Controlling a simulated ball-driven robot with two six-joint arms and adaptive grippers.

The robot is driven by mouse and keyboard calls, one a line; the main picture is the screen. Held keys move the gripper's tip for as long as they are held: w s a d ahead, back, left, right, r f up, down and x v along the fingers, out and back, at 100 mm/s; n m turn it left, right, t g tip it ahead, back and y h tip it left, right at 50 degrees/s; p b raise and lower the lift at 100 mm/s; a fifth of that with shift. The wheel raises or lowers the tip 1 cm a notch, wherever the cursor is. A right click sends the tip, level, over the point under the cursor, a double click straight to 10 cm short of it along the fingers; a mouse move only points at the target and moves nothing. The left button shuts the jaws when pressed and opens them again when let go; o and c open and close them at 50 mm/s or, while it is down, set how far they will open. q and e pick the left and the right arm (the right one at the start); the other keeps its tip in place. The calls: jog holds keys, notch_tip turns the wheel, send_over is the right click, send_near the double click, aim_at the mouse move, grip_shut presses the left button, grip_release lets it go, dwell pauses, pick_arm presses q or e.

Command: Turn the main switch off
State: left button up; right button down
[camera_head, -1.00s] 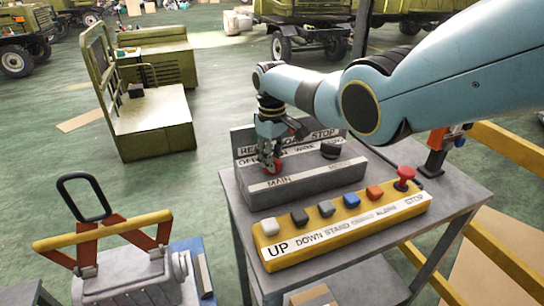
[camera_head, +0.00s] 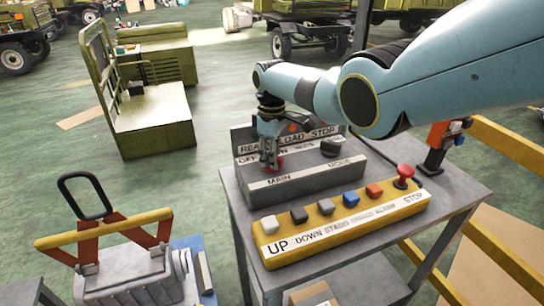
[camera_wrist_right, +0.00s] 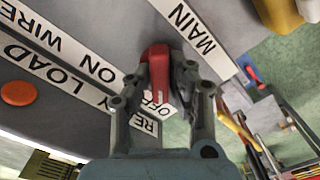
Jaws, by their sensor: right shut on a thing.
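The main switch is a red knob (camera_wrist_right: 157,65) on the grey control box (camera_head: 310,180), beside the white MAIN label (camera_wrist_right: 194,30). My right gripper (camera_wrist_right: 160,75) is shut on the knob, one finger on each side. In the wrist view the knob's long grip has a pale mark at its end, which lies at the OFF label (camera_wrist_right: 157,108). In the head view my right gripper (camera_head: 271,160) comes down on the left part of the box and hides most of the knob. My left gripper is not in view.
A dark MODE knob (camera_head: 331,147) sits to the right on the same box. A yellow button pendant (camera_head: 340,228) lies in front on the grey table (camera_head: 440,190). A red and black tool (camera_head: 439,145) stands at the right. An orange lamp (camera_wrist_right: 18,92) is near the labels.

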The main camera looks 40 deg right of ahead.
jog(key=c, duration=1.2)
grip_release()
jog(key=shift+w, duration=0.1)
jog(key=shift+c, duration=0.2)
notch_tip(320, 180, up, 12)
